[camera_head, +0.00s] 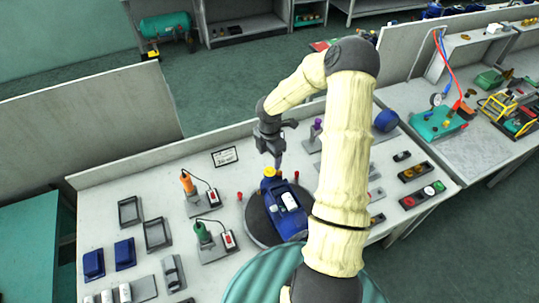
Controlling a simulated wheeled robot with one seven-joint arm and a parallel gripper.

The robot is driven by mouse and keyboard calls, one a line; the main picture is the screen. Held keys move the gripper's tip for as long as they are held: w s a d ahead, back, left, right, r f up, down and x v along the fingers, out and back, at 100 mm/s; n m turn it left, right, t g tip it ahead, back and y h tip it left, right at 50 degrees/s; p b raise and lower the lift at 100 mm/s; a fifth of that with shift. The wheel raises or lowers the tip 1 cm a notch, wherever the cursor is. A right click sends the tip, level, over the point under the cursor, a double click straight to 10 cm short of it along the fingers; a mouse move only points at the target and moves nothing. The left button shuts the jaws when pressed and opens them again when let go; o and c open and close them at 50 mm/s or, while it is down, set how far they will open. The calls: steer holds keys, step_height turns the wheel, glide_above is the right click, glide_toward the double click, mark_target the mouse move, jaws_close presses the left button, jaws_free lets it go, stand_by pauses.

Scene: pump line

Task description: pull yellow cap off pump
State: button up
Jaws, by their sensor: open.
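The blue pump (285,211) lies on a dark round plate (253,219) in the middle of the workbench. It has a white label or box on its top. The yellow cap (269,172) is on the pump's far left end. My gripper (277,160) is open and points down just above and slightly right of the cap. I cannot tell whether its fingers touch the cap. My arm reaches in from the front right and hides the bench to the right of the pump.
Small red pegs (240,196) stand near the plate. Blue bins (125,254) lie at the left. A purple-topped part (317,125) stands behind my arm.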

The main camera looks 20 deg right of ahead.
mark_target(270, 169)
steer(key=shift+f+b, duration=1.4)
steer(key=shift+f, duration=0.6)
steer(key=shift+f+b, duration=0.35)
steer(key=shift+f, duration=0.65)
jaws_close()
stand_by(0.4)
